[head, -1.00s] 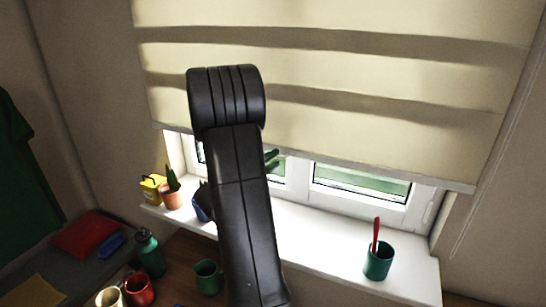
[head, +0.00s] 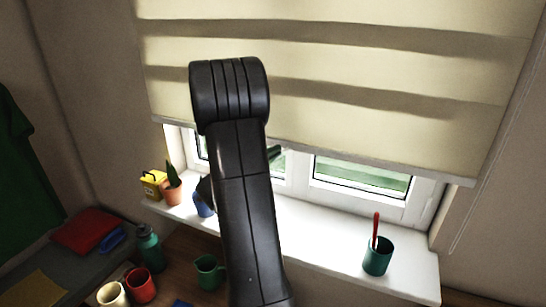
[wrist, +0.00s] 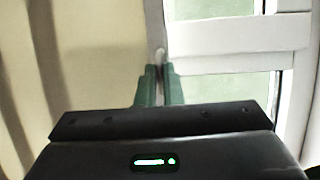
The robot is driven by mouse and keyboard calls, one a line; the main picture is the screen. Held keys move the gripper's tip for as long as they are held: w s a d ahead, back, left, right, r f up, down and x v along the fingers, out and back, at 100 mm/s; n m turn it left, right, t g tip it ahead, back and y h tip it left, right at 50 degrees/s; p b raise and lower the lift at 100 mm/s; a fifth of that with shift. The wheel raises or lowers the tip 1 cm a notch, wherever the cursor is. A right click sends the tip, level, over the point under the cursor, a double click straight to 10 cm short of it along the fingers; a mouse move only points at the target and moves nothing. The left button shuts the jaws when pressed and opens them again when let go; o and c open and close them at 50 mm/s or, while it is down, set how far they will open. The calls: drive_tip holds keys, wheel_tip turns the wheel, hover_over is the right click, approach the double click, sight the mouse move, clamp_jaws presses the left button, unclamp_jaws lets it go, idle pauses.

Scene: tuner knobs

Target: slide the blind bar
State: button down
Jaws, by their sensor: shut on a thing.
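The cream roller blind (head: 390,95) hangs over the window in the head view, with its pale grey bottom bar (head: 400,168) running across the upper panes and tilting down to the right in the picture. In the wrist view the bar (wrist: 154,25) is an upright grey strip between the blind fabric (wrist: 85,50) on the left and the window on the right. My gripper (wrist: 160,68) has green fingers close together at the bar, with a small pale piece showing between the tips. In the head view my arm hides most of the gripper and the part of the bar it grips.
On the white sill (head: 320,240) stand a green cup with a red stick (head: 377,257), a potted cactus (head: 172,188), a yellow container (head: 153,184) and a blue pot (head: 203,205) partly behind my arm. Mugs (head: 140,286) and a teal bottle (head: 149,249) stand below. A cord (head: 480,190) hangs right.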

wheel_tip(320, 180, up, 26)
idle(0.4)
drive_tip(key=c, duration=1.6)
unclamp_jaws()
drive_tip(key=shift+o, duration=0.2)
drive_tip(key=b+v, duration=0.4)
drive_tip(key=v, duration=1)
drive_tip(key=shift+w+r, duration=0.1)
drive_tip(key=shift+r, duration=0.05)
